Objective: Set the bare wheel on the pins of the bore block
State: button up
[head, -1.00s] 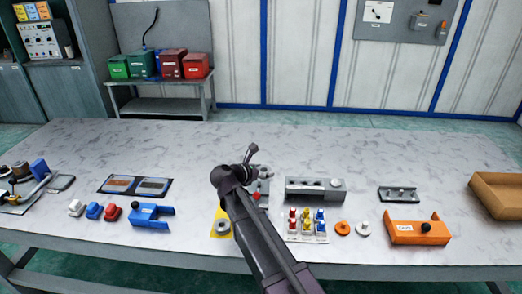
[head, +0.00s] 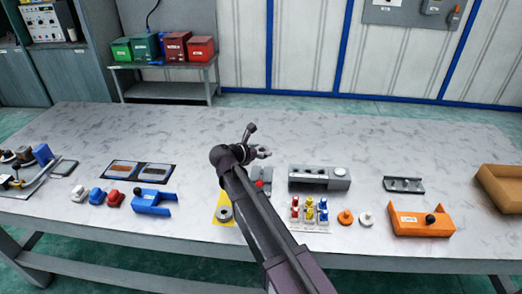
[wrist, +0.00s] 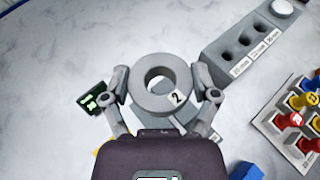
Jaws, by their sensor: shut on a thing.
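My gripper (wrist: 164,90) is shut on a grey ring-shaped wheel (wrist: 178,104) marked "2", with one finger on each side of it. The table top shows through the wheel's hole. In the head view my gripper (head: 262,152) is small and partly hidden by my arm, above the table left of the bore block. The bore block (head: 312,184) is a long grey block with dark holes and a pale round top at its right end. It also shows in the wrist view (wrist: 232,48), up and right of the wheel, apart from it. I cannot make out its pins.
A rack of red, yellow and blue pieces (head: 310,213) stands in front of the block. An orange holder (head: 420,222) and grey rail (head: 403,186) are to the right. The table behind the block is clear.

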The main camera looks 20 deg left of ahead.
aim_at(261, 170)
jog(key=shift+f+b, duration=3)
jog(key=shift+f, duration=0.2)
jog(key=shift+f+b, duration=1.4)
jog(key=shift+b, duration=0.05)
dwell(1.4)
jog(key=o, duration=1.2)
jog(key=shift+r+p, duration=3.55)
